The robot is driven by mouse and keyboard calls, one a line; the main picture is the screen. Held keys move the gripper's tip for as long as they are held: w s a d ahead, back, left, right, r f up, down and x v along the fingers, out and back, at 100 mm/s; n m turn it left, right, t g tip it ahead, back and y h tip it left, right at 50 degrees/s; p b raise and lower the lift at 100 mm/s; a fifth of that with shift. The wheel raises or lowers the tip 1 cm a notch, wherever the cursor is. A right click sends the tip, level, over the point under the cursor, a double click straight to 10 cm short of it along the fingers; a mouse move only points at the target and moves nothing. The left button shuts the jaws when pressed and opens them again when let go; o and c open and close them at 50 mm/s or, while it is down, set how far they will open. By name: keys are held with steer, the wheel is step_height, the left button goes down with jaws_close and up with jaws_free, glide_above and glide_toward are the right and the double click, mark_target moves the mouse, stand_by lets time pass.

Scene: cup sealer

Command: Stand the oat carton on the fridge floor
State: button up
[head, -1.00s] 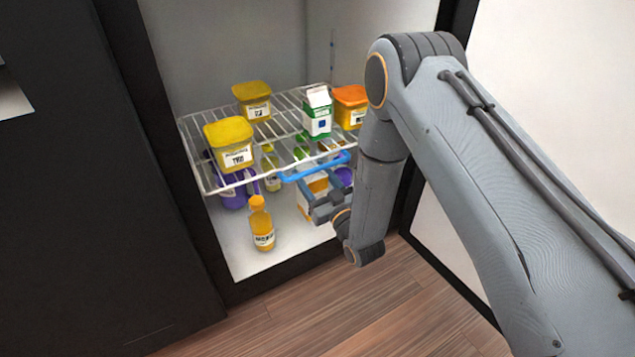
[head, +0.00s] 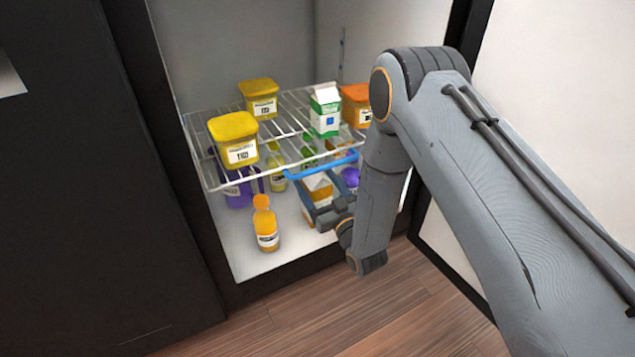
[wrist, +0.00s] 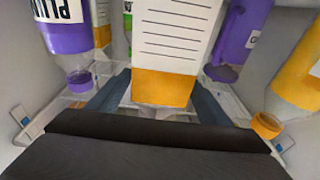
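The oat carton (head: 318,186), white with orange, stands on the fridge floor (head: 285,252) under the wire shelf. In the wrist view, which is upside down, its lined white face and orange end (wrist: 165,88) fill the middle. My gripper (head: 326,192) is low at the fridge front, its fingers on either side of the carton. The wrist view shows my gripper (wrist: 160,88) spread, with narrow gaps beside the carton, so it looks open. The carton's base is partly hidden, and contact with the floor is hard to see.
An orange bottle (head: 266,228) stands left of the carton; purple bottles (head: 236,190) are behind it and at the right.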

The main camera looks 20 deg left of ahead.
steer(key=shift+r, duration=0.15)
steer(key=p+v, duration=0.5)
steer(key=v, duration=0.7)
steer(key=shift+r, duration=0.1)
